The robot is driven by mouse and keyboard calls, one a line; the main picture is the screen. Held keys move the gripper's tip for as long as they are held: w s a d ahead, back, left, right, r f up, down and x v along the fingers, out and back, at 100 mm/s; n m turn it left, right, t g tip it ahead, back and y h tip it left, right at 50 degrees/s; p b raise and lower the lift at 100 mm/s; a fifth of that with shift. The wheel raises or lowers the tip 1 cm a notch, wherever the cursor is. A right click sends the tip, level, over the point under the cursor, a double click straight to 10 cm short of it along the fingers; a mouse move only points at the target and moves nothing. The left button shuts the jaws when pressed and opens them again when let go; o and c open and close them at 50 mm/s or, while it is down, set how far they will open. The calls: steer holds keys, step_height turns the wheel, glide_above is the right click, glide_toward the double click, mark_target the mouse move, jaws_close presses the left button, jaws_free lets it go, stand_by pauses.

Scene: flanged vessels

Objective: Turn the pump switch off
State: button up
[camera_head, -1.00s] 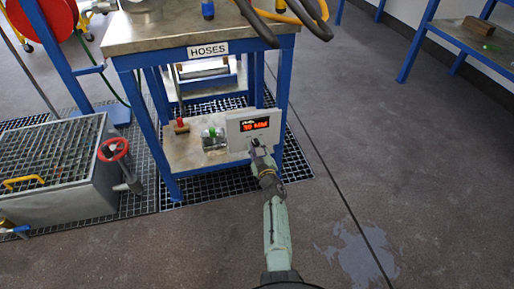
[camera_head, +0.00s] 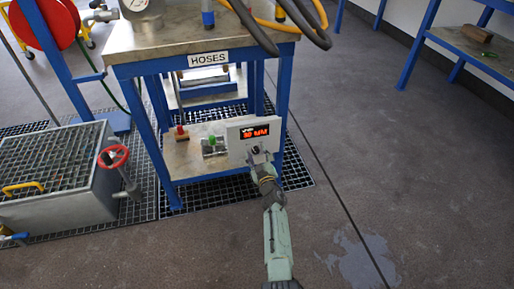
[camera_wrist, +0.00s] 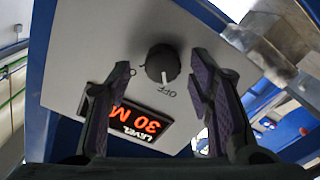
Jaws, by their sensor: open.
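The pump switch is a round black knob (camera_wrist: 162,64) on a grey panel (camera_wrist: 100,50), with a white mark on its edge pointing towards the printed word OFF side in the wrist view. A red lit display (camera_wrist: 138,124) reading LEVEL and 30 sits beside it. My gripper (camera_wrist: 160,80) is open, with a finger on each side of the knob; I cannot tell whether either finger touches it. In the head view, my gripper (camera_head: 258,160) is at the lower part of the panel (camera_head: 238,133), which hides most of the knob there.
The panel is at the front right of the HOSES bench (camera_head: 180,50), by a blue leg. A green-topped part (camera_head: 212,143) and a red-topped part (camera_head: 181,132) stand on the lower shelf to its left. A red valve wheel (camera_head: 113,157) is further left.

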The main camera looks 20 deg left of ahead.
mark_target(255, 131)
step_height(255, 131, up, 9)
steer(key=shift+w+f, duration=0.1)
steer(key=shift+w, duration=0.05)
steer(key=shift+r, duration=0.3)
stand_by(0.6)
